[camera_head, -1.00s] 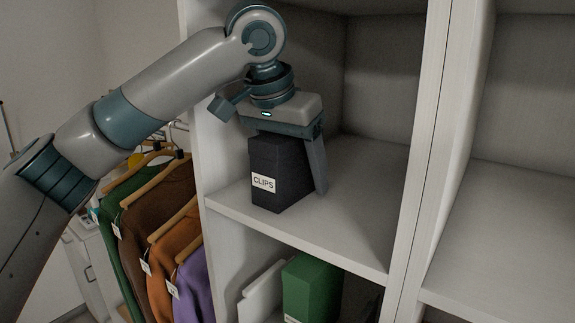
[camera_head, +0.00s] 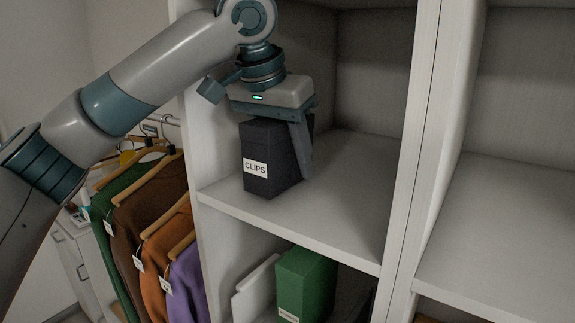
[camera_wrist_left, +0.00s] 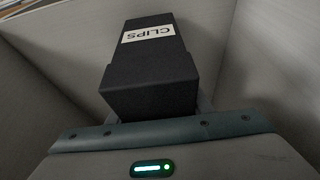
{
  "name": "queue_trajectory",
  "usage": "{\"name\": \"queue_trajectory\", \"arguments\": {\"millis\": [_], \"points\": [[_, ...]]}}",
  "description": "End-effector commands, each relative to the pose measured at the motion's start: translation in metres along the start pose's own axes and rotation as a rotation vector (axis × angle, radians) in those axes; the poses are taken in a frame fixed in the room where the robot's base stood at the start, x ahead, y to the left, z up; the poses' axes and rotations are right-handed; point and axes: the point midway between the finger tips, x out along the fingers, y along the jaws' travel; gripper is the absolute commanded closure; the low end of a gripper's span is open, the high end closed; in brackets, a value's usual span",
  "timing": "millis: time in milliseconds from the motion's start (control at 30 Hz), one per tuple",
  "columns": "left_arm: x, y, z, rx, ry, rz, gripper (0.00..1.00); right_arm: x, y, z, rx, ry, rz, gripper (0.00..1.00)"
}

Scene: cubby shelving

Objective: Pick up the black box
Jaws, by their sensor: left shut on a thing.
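The black box (camera_head: 258,146) with a white CLIPS label is in an upper cubby of the white shelving, near its left wall. My left gripper (camera_head: 276,160) is above the box, pointing down, and is shut on it. One finger lies along the right side of the box; the other finger is hidden. The box is upright and looks slightly above the cubby floor (camera_head: 345,220), though the gap is hard to see. In the left wrist view the box (camera_wrist_left: 150,75) sits between the fingers, its label turned upside down. My right gripper is not in view.
A green box (camera_head: 306,284) and white folders (camera_head: 254,290) stand in the cubby below. Clothes on hangers (camera_head: 140,220) hang to the left. A shelf upright (camera_head: 408,170) is to the right. The cubby is clear right of the black box.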

Motion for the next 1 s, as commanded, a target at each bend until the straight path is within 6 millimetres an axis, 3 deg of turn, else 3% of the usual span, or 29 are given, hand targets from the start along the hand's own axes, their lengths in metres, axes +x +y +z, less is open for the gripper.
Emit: {"name": "queue_trajectory", "arguments": {"millis": [100,233,700,1000], "points": [[-0.006,0.001,-0.002,-0.001,0.002,0.001,0.82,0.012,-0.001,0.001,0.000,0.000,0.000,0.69],[-0.011,0.000,0.017,0.002,0.003,0.001,0.82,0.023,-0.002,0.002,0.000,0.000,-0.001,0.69],[-0.052,0.000,0.118,0.001,0.005,-0.002,0.82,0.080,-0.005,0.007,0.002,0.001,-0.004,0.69],[-0.072,0.000,0.157,0.000,0.002,-0.001,0.82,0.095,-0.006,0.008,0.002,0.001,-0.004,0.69]]}}
